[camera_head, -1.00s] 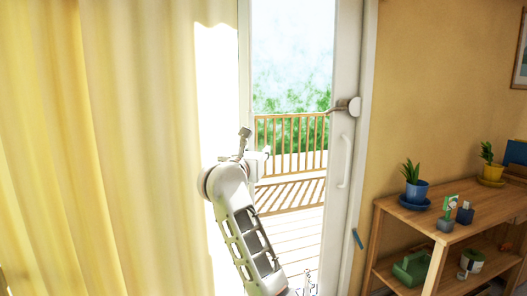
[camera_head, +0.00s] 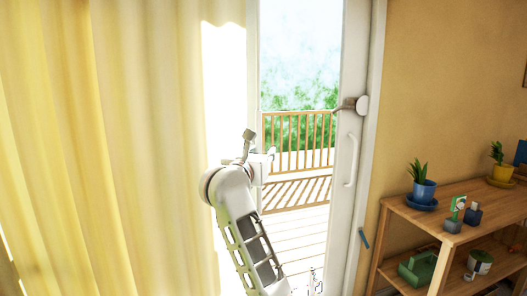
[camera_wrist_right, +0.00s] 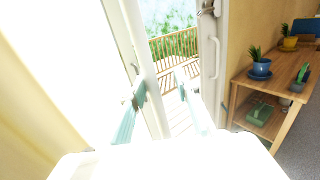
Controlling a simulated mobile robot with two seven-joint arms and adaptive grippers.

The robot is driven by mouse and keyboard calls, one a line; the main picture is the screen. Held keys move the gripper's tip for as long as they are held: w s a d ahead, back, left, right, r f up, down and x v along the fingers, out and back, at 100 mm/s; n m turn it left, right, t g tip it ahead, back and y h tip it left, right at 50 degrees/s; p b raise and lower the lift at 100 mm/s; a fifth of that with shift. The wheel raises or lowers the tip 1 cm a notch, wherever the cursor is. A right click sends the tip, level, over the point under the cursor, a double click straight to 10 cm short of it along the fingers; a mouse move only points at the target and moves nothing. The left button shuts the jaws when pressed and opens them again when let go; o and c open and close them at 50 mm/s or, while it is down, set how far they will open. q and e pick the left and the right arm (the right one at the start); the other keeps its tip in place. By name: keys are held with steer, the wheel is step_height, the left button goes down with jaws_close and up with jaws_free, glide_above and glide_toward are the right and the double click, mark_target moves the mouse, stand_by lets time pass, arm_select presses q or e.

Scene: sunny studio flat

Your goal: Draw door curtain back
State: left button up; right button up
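The pale yellow door curtain (camera_head: 120,150) hangs in folds over the left half of the head view. Its right edge leaves part of the glass door (camera_head: 298,60) uncovered. My right arm reaches up in front of the curtain's edge. My right gripper (camera_head: 265,163) is small and partly hidden behind my wrist in the head view. The right wrist view shows its two fingers (camera_wrist_right: 160,85) spread apart with nothing between them. The curtain (camera_wrist_right: 25,100) is left of both fingers there, apart from them. My left gripper is not in view.
The door's white frame has a lever handle (camera_head: 350,106) and a pull bar (camera_head: 352,160). A wooden shelf (camera_head: 465,195) with potted plants stands at the right. A railed deck (camera_head: 295,225) shows through the glass.

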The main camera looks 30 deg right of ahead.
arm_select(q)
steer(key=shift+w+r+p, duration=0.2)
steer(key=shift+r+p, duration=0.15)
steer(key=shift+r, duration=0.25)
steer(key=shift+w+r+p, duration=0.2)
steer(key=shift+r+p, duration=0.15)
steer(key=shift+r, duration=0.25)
arm_select(e)
steer(key=v, duration=0.6)
steer(key=shift+s, duration=0.15)
steer(key=shift+a, duration=0.1)
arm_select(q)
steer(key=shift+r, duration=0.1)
